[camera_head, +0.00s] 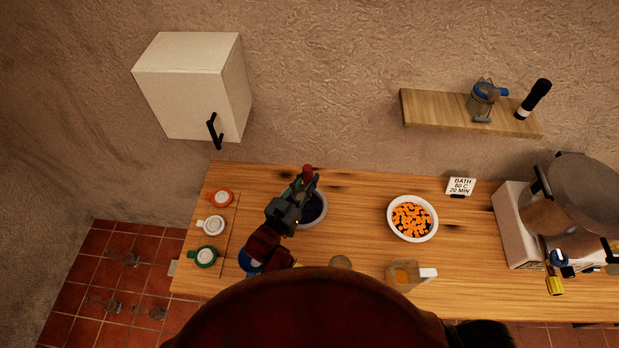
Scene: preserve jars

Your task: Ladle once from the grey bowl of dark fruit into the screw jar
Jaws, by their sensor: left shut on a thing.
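A grey bowl (323,218) of dark purple fruit (313,208) stands on the wooden table left of centre. My left gripper (305,186) reaches over its left side, covering part of the bowl. It is shut on a red-handled tool, probably the ladle (308,170), whose red end sticks up past the fingers. The tool's lower end is hidden by the gripper. A small round pale top (341,262) shows at the front, partly cut off by my body; I cannot tell whether it is the screw jar. My right gripper is not in view.
A white bowl of orange pieces (390,222) and a clear jug (402,277) stand to the right. Red, white and green lids or rings (205,256) lie at the left. A large pot (570,205) stands far right. A shelf (430,108) and cabinet (185,88) hang behind.

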